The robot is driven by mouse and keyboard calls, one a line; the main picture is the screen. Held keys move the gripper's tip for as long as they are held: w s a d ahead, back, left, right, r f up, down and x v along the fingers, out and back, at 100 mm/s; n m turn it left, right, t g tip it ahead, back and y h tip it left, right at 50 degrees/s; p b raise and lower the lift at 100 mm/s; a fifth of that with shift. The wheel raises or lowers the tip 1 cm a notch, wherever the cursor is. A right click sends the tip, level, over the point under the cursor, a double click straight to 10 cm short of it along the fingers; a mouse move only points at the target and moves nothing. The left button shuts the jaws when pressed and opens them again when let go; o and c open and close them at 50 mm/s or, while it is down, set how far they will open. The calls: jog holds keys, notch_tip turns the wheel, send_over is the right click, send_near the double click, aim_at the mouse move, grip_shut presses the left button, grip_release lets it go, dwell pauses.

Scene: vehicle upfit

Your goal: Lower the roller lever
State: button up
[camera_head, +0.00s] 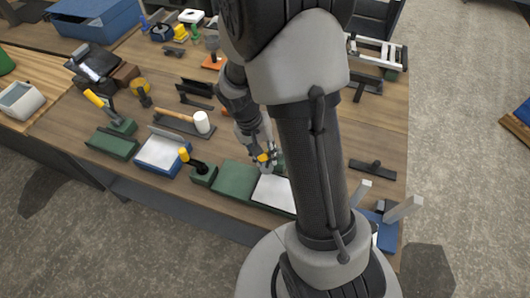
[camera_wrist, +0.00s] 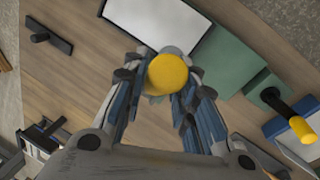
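A round yellow knob (camera_wrist: 167,75) sits between my fingertips in the wrist view; it hides what is behind it. My gripper (camera_head: 262,160) points down over the table, with a finger against each side of the knob. A little yellow shows there in the head view. A black lever with a yellow tip (camera_head: 184,154) stands tilted on a green block (camera_head: 203,176) to the left of my gripper; it also shows in the wrist view (camera_wrist: 290,115). I cannot tell which of these is the roller lever.
A green base (camera_head: 235,178) and a white plate (camera_head: 272,192) lie near the table's front edge. A blue-based white plate (camera_head: 160,153) and another yellow-handled lever (camera_head: 97,101) stand to the left. A white-headed mallet (camera_head: 201,122) lies behind. My arm hides part of the table.

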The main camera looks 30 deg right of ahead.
grip_shut()
jog(key=shift+w+f, duration=0.1)
dwell(0.3)
